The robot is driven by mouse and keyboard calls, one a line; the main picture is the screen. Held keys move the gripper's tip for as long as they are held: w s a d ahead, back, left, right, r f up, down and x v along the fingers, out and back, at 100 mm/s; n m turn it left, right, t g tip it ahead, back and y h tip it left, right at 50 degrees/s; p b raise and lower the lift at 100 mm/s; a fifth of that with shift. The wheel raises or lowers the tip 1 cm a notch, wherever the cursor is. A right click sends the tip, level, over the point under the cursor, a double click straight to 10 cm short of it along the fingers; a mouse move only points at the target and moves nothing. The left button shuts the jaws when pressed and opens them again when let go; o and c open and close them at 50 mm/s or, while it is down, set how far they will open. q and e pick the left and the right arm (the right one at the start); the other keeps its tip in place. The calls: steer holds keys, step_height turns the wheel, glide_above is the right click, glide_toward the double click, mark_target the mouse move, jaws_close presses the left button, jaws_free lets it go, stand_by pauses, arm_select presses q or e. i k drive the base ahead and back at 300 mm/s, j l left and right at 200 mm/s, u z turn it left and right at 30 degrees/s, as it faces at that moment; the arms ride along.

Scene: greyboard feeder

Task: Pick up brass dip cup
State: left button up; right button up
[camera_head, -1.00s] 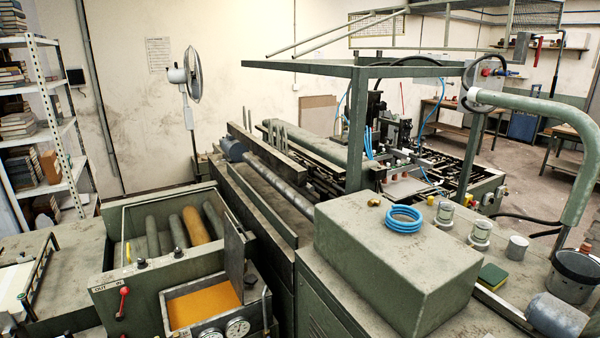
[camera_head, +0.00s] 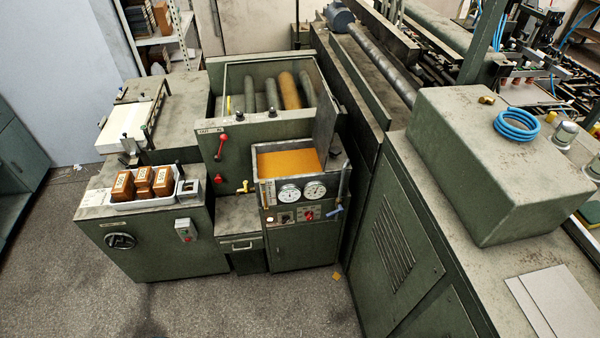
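I cannot clearly make out a brass dip cup. A small brass-coloured piece (camera_head: 487,100) lies on top of the green machine housing (camera_head: 440,150), beside a coil of blue hose (camera_head: 517,125); it is too small to tell whether it is the cup. A small yellow brass-like tap (camera_head: 243,187) sticks out of the front of the green machine in the middle. Neither of my grippers is in view.
An open tank of orange material (camera_head: 288,162) sits above two dials (camera_head: 301,192). A white tray (camera_head: 154,202) with several brown blocks stands on the left cabinet. Grey sheets (camera_head: 556,300) lie at lower right.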

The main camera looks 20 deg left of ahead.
mark_target(179, 165)
steer(key=j+u, duration=0.2)
steer(key=u, duration=0.7)
steer(key=l+u, duration=0.15)
steer(key=u, duration=0.7)
steer(key=k, duration=0.05)
